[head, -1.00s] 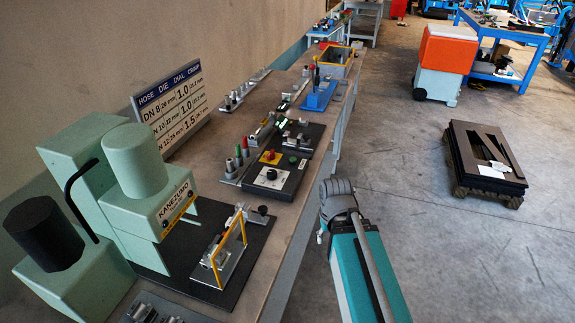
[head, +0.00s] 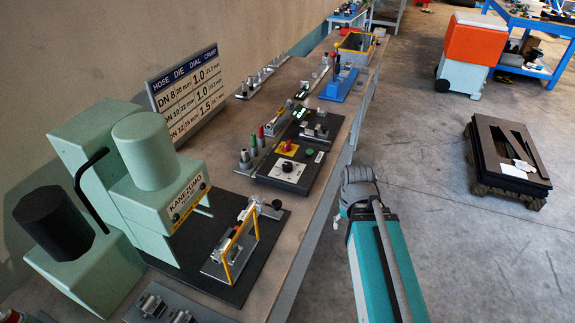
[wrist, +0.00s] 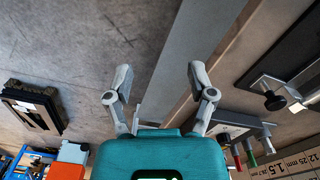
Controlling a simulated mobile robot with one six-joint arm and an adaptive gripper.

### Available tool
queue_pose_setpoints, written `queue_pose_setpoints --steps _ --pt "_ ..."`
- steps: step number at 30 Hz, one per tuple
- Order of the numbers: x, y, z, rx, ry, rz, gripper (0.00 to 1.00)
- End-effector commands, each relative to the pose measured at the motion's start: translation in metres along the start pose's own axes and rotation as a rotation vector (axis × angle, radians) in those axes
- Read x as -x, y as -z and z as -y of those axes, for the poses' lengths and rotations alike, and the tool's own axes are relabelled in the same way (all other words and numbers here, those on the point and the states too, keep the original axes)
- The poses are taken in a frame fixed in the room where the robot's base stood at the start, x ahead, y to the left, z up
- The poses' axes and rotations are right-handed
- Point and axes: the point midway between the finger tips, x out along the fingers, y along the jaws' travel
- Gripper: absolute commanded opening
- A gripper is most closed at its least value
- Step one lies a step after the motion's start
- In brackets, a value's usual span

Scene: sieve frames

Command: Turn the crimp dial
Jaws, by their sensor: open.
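The crimp dial (head: 287,167) is a black knob on a white plate on the dark control box (head: 262,180), midway along the bench in the head view. A red button on a yellow plate and a green button sit near it. My gripper (wrist: 158,72) shows in the wrist view with its two fingers wide apart and nothing between them. It is over the grey floor and bench edge, apart from the dial. In the head view my arm is right of the bench, and the fingers cannot be made out.
A green press (head: 150,155) stands on a black mat at the near left, with a yellow-framed fixture (head: 232,245) before it. A dial chart (head: 187,90) leans at the wall. A pallet with dark plates (head: 508,160) lies on the floor right. Floor beside the bench is clear.

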Motion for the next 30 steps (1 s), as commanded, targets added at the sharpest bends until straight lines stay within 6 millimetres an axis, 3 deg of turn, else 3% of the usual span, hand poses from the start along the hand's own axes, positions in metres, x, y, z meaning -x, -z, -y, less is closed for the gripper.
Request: queue_pose_setpoints --steps 5,8,17,24,30 --pt "0.005 0.021 0.006 -0.004 0.000 0.000 0.92" --pt "0.011 0.043 0.012 -0.011 0.000 0.000 0.92" --pt "0.034 0.146 0.050 -0.040 0.000 0.000 0.92" --pt "0.054 0.234 0.099 -0.075 0.001 0.000 0.92" --pt "0.068 0.294 0.140 -0.100 0.001 0.000 0.92"
